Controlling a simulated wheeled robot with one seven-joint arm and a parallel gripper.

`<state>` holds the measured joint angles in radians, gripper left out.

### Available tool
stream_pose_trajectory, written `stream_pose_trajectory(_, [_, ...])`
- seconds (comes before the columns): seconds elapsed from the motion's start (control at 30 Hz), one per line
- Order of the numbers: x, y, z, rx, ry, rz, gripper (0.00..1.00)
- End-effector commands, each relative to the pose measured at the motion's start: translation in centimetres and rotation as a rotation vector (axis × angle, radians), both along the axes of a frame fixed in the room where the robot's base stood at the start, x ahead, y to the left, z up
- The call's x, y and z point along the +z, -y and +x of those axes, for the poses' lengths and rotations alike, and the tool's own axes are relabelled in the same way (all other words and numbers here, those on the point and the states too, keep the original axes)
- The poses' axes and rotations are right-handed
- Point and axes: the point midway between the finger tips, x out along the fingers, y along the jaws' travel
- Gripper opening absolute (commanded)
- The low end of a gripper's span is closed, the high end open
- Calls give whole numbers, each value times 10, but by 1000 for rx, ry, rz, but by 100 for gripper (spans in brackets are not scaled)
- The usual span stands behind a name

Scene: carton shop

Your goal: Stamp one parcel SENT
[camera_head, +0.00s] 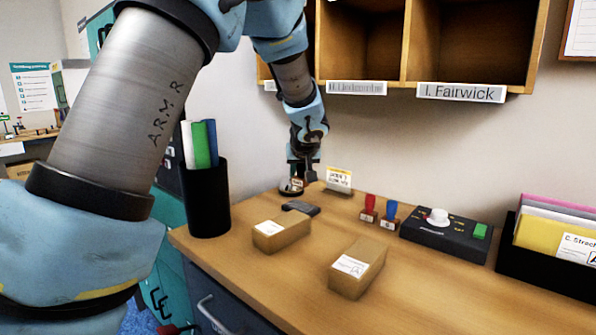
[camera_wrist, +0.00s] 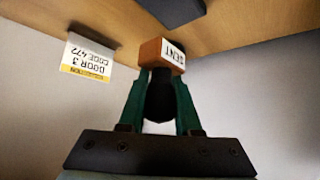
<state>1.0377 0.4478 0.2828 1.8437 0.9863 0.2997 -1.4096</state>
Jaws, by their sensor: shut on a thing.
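My gripper (camera_head: 299,172) is at the back of the wooden counter, shut on the SENT stamp (camera_wrist: 163,55). In the wrist view the stamp's black handle sits between the two green fingers (camera_wrist: 160,105), with its wooden block beyond the tips. In the head view the stamp (camera_head: 296,183) is small and partly hidden, and I cannot tell whether it touches anything below. A dark flat pad (camera_head: 300,208) lies just in front of it; a dark slab (camera_wrist: 174,9) shows at the wrist view's top. Two labelled parcels, one left (camera_head: 281,234) and one right (camera_head: 358,268), lie nearer the front.
A red stamp (camera_head: 368,208) and a blue stamp (camera_head: 390,215) stand right of the pad. A black device (camera_head: 445,236) and a file box (camera_head: 545,258) are farther right. A black pen cup (camera_head: 208,198) stands left. A small card (camera_head: 339,179) stands at the back.

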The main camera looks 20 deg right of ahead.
Motion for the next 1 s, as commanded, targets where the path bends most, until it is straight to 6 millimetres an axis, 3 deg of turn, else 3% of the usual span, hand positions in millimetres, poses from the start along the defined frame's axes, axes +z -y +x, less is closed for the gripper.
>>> stream_pose_trajectory(0.1, [-17, 0, 0, 0, -1, 0, 0])
stream_pose_trajectory(0.4, [-44, 0, 0, 0, 0, 0, 0])
stream_pose_trajectory(1.0, [-50, 0, 0, 0, 0, 0, 0])
